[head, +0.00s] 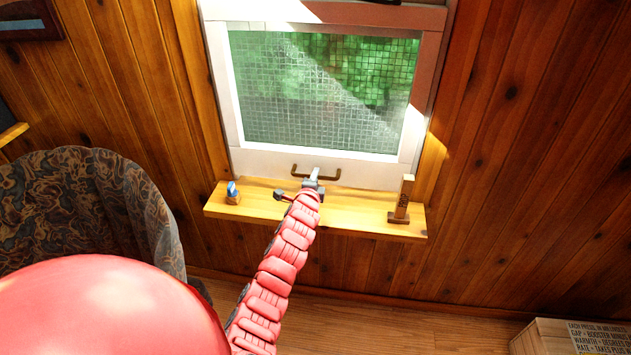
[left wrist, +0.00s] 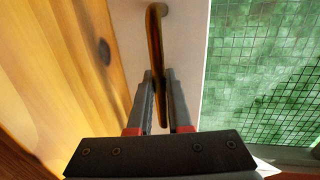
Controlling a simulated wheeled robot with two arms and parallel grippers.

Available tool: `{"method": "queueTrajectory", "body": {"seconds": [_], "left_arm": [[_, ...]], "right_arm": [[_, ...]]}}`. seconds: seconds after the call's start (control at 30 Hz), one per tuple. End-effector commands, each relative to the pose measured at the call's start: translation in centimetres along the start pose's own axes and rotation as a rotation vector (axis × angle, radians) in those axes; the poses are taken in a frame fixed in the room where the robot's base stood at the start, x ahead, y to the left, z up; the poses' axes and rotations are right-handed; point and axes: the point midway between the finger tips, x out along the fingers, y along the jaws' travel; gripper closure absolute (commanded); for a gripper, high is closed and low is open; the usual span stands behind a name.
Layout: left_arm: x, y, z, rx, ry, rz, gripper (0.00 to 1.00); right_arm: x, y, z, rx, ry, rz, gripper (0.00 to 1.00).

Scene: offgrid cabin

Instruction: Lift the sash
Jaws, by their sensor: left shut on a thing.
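The sash is a white-framed pane (head: 258,166) of green-tinted, grid-patterned glass, with its bottom rail down at the wooden sill (head: 355,213). A dark bronze bar handle (head: 300,174) is fixed to the bottom rail. In the left wrist view, my left gripper's two fingers (left wrist: 160,76) are shut on the handle (left wrist: 155,42), one on each side of the bar. The white rail (left wrist: 188,45) and the glass lie to the right there. My right gripper is not in view.
A small wooden piece with a blue top (head: 232,192) stands at the sill's left end. A wooden upright on a dark base (head: 404,197) stands at its right end. A patterned armchair (head: 90,200) is at left. A lettered box (head: 570,338) is at lower right.

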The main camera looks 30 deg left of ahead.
Motion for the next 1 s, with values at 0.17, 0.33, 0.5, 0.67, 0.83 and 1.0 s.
{"method": "queueTrajectory", "body": {"seconds": [0.17, 0.33, 0.5, 0.67, 0.83, 1.0], "left_arm": [[-1.5, -7.4, 0.0, 0.004, 0.000, -0.007, 1.00], [-2.7, -12.9, -0.1, 0.004, 0.002, -0.008, 1.00], [-3.6, -17.6, -0.1, 0.002, 0.002, -0.009, 1.00], [-4.3, -20.7, 0.0, 0.002, -0.001, -0.006, 1.00], [-4.7, -22.8, -0.1, 0.001, 0.001, -0.007, 1.00], [-4.9, -23.6, -0.1, 0.001, 0.001, -0.007, 1.00]], "right_arm": [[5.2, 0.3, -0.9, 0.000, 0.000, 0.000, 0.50], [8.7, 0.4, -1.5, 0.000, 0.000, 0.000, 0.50], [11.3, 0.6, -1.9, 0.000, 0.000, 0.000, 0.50], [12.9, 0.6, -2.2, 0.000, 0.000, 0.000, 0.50], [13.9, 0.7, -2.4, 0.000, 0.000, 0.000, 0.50], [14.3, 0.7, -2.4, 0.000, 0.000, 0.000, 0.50]]}}
